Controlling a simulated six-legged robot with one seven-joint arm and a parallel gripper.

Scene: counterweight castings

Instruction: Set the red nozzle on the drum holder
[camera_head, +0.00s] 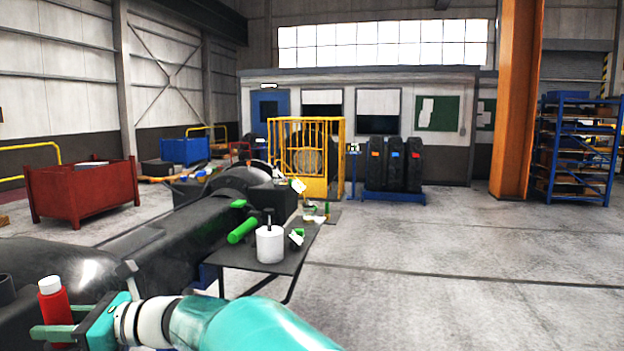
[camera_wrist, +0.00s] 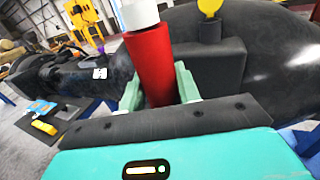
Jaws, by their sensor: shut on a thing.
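The red nozzle (camera_head: 55,310), a red cylinder with a white top, is upright at the lower left of the head view. My gripper (camera_head: 48,332) is shut around its lower body. In the wrist view the red nozzle (camera_wrist: 150,62) stands between the two pale green fingers of my gripper (camera_wrist: 158,88); its lower end is hidden. A white drum-shaped holder (camera_head: 270,245) with a dark upright rod stands on the dark table (camera_head: 242,256), well apart from my gripper. It looks like the drum holder.
A green cylinder (camera_head: 243,230) and small items lie near the white drum. Large black castings (camera_head: 165,230) fill the left, close behind my gripper. A yellow cage (camera_head: 330,160), red bin (camera_head: 82,190) and blue rack (camera_head: 575,150) stand farther back. The floor at right is clear.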

